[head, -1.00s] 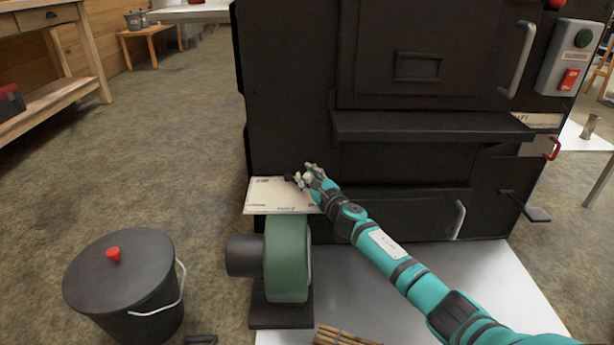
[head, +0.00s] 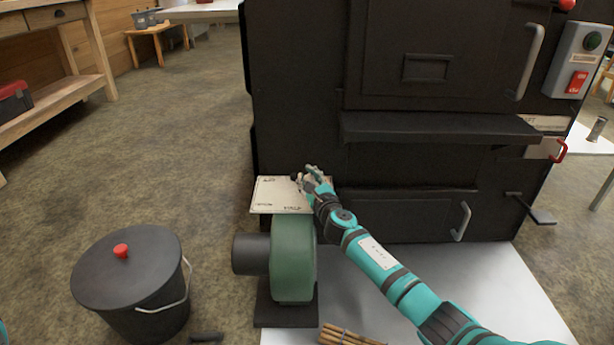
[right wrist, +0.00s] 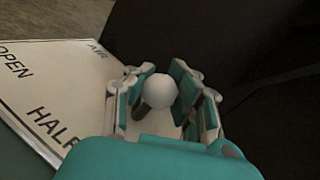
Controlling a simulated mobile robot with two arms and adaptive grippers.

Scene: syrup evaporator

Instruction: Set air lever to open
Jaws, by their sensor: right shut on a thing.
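The air lever's round white knob (right wrist: 160,92) shows in the right wrist view between the fingers of my right gripper (right wrist: 163,98). The gripper is shut on it. A cream label plate (right wrist: 55,85) lies beside and below, with AIR, OPEN and HALF readable in that view. In the head view the plate (head: 272,200) sits above a green blower, and my right gripper (head: 306,180) is over its far right part. The lever's shaft is mostly hidden by the gripper, so I cannot tell its exact setting. My left gripper is not in view.
The black evaporator body (head: 300,110) rises right behind my right gripper, with a ledge (head: 435,127) jutting out above. The green blower (head: 293,262) stands below the plate. A lidded black bucket (head: 130,275) is at the left. A stick bundle (head: 350,336) lies in front.

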